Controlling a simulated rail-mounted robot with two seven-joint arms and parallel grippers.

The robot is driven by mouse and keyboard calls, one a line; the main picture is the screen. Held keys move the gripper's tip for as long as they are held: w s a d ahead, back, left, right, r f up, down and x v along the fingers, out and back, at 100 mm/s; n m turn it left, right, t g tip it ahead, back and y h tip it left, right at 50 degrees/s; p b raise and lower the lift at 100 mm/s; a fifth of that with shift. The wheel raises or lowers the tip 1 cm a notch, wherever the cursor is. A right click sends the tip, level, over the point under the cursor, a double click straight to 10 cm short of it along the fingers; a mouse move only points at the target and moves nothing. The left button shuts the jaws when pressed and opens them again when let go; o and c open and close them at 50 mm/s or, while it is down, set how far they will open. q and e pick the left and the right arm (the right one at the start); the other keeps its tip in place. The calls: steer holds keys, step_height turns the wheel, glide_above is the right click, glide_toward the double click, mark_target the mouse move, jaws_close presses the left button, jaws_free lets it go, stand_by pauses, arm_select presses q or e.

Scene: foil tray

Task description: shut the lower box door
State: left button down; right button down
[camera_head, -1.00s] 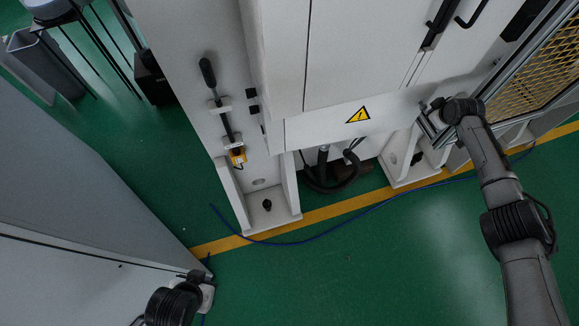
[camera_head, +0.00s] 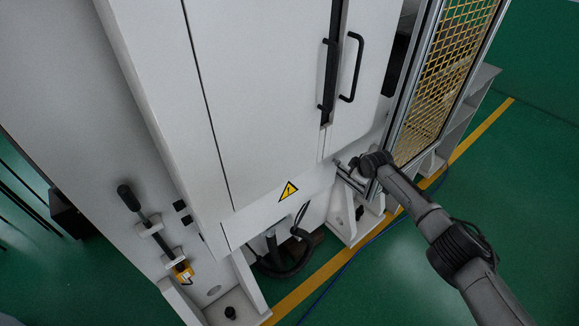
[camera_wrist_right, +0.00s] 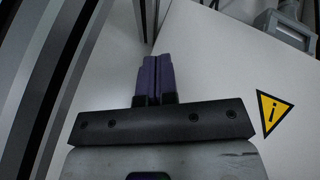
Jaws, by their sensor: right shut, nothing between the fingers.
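No separate lower box door can be made out for certain. The white cabinet front (camera_head: 262,120) has tall panels, two black handles, one of which is the right handle (camera_head: 352,68), and a yellow warning triangle (camera_head: 288,191) near its lower edge. A yellow mesh door (camera_head: 445,75) in a metal frame stands out at its right. My right gripper (camera_head: 350,176) is at the cabinet's lower right corner, beside the foot of the mesh door frame. In the right wrist view its purple fingers (camera_wrist_right: 156,72) are together and empty, over a white panel; contact cannot be told. My left gripper is out of view.
A black-handled lever (camera_head: 145,215) is on the cabinet's left side. Black hoses (camera_head: 285,262) hang under the cabinet. A yellow floor line (camera_head: 300,293) and a blue cable run along the base. The green floor (camera_head: 385,290) in front is clear.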

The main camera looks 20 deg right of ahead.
steer(key=p+v, duration=0.3)
steer(key=v, duration=1)
steer(key=shift+s+r, duration=0.2)
steer(key=shift+r, duration=0.15)
